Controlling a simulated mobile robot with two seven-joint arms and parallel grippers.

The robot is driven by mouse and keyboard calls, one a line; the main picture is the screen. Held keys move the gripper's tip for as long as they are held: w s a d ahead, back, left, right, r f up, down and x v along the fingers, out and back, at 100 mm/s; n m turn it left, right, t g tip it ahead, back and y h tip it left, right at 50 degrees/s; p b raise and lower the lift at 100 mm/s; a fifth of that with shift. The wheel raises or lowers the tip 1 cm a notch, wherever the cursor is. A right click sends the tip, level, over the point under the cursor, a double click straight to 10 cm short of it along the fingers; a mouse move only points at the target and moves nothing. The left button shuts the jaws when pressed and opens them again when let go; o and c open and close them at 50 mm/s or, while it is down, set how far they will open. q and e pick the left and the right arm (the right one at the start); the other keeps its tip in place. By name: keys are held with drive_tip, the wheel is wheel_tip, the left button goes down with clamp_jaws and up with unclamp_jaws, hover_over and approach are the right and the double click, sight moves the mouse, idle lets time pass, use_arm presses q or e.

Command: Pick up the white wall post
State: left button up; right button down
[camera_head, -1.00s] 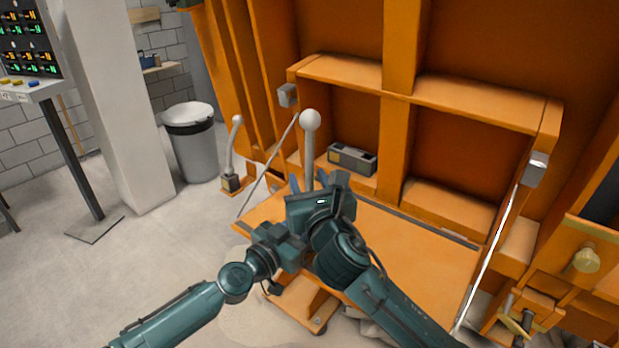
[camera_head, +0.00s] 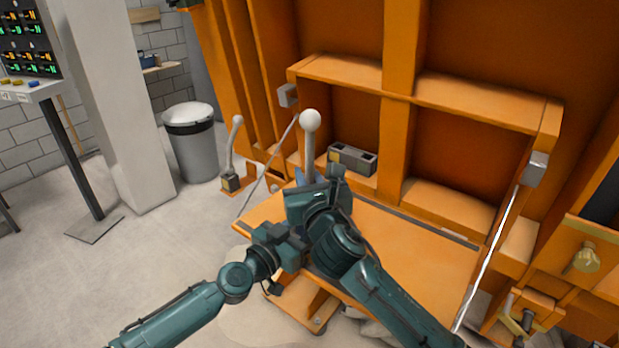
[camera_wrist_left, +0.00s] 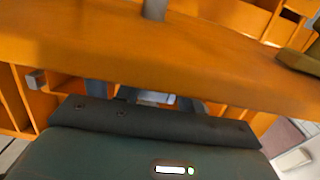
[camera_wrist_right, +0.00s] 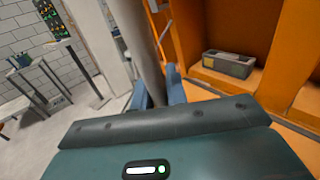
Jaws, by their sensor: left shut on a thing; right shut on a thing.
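The white wall post (camera_head: 309,140) stands upright, with a round white knob on top, over the orange fold-down board (camera_head: 415,255). My right gripper (camera_head: 308,181) is closed around its shaft below the knob. In the right wrist view the grey shaft (camera_wrist_right: 143,45) runs between the blue fingers. My left gripper is mostly hidden behind my right arm in the head view. In the left wrist view its fingers (camera_wrist_left: 145,98) show below the orange edge, around a pale piece that looks like the post's lower part; its shaft (camera_wrist_left: 154,9) shows above the edge.
A grey box (camera_head: 352,158) sits in the orange frame behind the post. A smaller lever (camera_head: 232,150) stands to the left. A thin rod (camera_head: 268,167) slants close to the post's left. A bin (camera_head: 190,145) and white pillar stand further left, with open floor in front.

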sight(307, 112)
drive_tip(key=shift+r, duration=6.45)
drive_tip(key=shift+r, duration=0.1)
drive_tip(key=shift+r, duration=1.3)
drive_tip(key=shift+r, duration=0.1)
wheel_tip(307, 112, up, 2)
drive_tip(key=shift+r, duration=0.25)
drive_tip(key=s+a, duration=0.4)
drive_tip(key=s, duration=0.2)
drive_tip(key=shift+s+a, duration=0.25)
drive_tip(key=shift+a, duration=0.1)
